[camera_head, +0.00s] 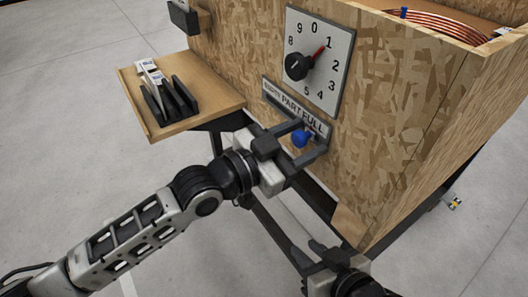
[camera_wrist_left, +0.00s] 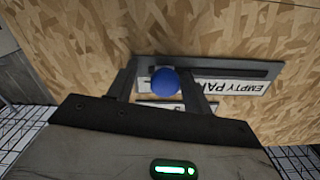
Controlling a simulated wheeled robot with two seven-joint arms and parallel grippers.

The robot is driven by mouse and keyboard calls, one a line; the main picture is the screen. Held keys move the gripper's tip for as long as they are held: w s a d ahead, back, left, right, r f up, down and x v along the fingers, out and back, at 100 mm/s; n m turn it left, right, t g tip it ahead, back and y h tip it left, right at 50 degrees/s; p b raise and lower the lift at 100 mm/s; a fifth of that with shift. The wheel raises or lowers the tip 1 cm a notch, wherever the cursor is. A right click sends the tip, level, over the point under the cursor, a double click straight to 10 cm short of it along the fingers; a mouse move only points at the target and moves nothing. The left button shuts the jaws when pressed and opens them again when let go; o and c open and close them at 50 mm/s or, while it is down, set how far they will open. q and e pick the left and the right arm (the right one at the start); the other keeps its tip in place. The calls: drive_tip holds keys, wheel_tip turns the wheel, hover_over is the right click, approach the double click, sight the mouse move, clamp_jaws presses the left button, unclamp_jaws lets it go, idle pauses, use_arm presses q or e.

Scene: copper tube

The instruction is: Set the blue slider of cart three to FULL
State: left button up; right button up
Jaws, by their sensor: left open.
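The blue slider knob (camera_head: 301,138) sits on the cart's wooden front, below the label strip (camera_head: 284,101) reading EMPTY, PART, FULL. The knob is at the FULL end of the label. My left gripper (camera_head: 313,137) is open with one finger on each side of the knob. The left wrist view shows the knob (camera_wrist_left: 165,82) between the fingers, close to the right finger; contact is unclear. The dark slot (camera_wrist_left: 235,68) runs on to the right toward EMPTY. My right gripper (camera_head: 330,252) is low in the head view, away from the slider, its jaws unclear.
A numbered dial (camera_head: 319,59) with a red pointer near 1 is above the label. A wooden side shelf (camera_head: 215,84) with a black rack (camera_head: 170,100) juts out left. Copper tube (camera_head: 440,25) lies in the cart's top. Grey floor is clear at left.

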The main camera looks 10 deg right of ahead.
use_arm(q)
drive_tip(key=v, duration=1.6)
